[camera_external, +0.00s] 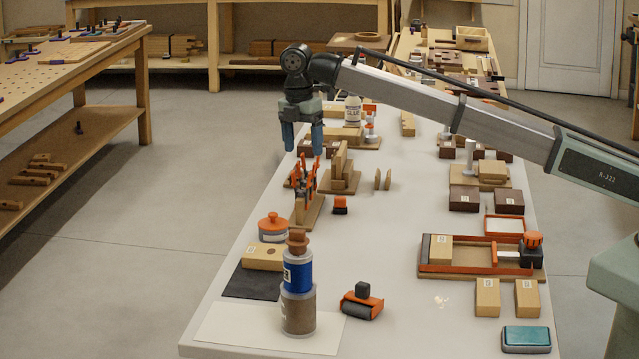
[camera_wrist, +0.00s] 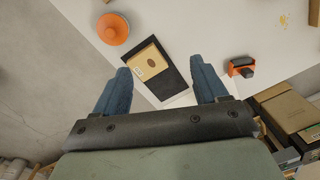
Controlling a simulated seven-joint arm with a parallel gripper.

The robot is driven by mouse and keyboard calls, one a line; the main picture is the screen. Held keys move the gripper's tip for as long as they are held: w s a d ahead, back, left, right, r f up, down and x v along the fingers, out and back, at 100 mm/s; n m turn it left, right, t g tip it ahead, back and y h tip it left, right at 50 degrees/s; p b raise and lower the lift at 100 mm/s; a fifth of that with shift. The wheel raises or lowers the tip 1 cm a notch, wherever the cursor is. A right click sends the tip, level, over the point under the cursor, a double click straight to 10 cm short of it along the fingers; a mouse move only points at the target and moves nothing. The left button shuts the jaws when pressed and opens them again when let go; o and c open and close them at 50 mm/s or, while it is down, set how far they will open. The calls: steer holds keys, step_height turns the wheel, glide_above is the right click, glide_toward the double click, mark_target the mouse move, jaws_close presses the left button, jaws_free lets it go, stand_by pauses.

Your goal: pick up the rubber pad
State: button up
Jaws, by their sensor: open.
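The dark, flat sheet (camera_external: 252,285) near the table's front left looks like the rubber pad. A light wooden block (camera_external: 264,257) lies on its back part and covers some of it. In the wrist view the dark sheet (camera_wrist: 173,80) shows between my fingers, with the wooden block (camera_wrist: 149,62) on it. My gripper (camera_external: 303,149) hangs high above the table, fingers pointing down, well apart from the sheet. In the wrist view my gripper (camera_wrist: 160,68) has its two blue fingers spread, with nothing held between them.
A blue-and-brown bottle (camera_external: 298,290) stands on a white sheet (camera_external: 225,332) close to the pad. An orange-lidded tub (camera_external: 273,228) is behind the block. An orange-and-black roller tool (camera_external: 361,301) lies to the right. An orange clamp-like stand (camera_external: 306,190) rises below my gripper.

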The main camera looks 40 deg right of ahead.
steer(key=w+d+f+m, duration=0.1)
steer(key=w+d+f, duration=0.2)
steer(key=w+d, duration=0.3)
steer(key=w+d+f+m, duration=0.1)
steer(key=w+d+f, duration=0.25)
steer(key=d, duration=0.55)
steer(key=m, duration=2.8)
glide_above(340, 197)
step_height(340, 197, down, 4)
steer(key=f, duration=0.1)
steer(key=shift+t+y, duration=0.3)
steer(key=f, duration=0.8)
steer(key=shift+d, duration=0.2)
steer(key=shift+s+a+f, duration=0.1)
steer(key=shift+a+f, duration=0.05)
steer(key=shift+f, duration=1.15)
steer(key=shift+s+a+f, duration=0.1)
steer(key=shift+f, duration=1.2)
steer(key=c, duration=1.1)
steer(key=shift+c, duration=0.2)
